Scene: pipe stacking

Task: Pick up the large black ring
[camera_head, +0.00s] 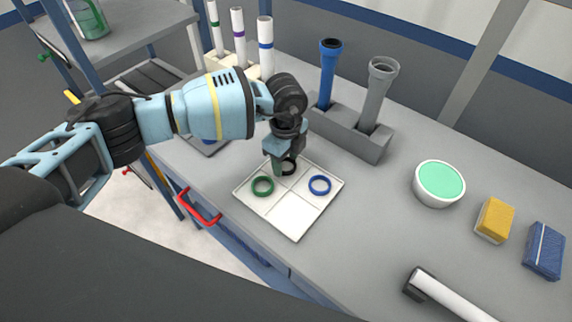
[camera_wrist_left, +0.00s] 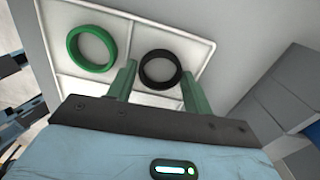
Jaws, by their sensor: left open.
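The large black ring (camera_wrist_left: 160,53) lies in a compartment of the white divided tray (camera_head: 291,228). In the head view the black ring (camera_head: 291,169) is partly hidden by my left gripper (camera_head: 281,168), which points down over it. In the left wrist view the green fingers of my left gripper (camera_wrist_left: 157,74) are apart, one appearing on each side of the ring. The gripper is open and empty; I cannot tell whether the fingers touch the ring. My right gripper is not in view.
A green ring (camera_head: 254,188) and a blue ring (camera_head: 311,187) lie in other tray compartments. A grey holder (camera_head: 345,137) with a blue pipe (camera_head: 328,75) and a grey pipe (camera_head: 373,97) stands behind. A bowl (camera_head: 438,199) and sponges are at right.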

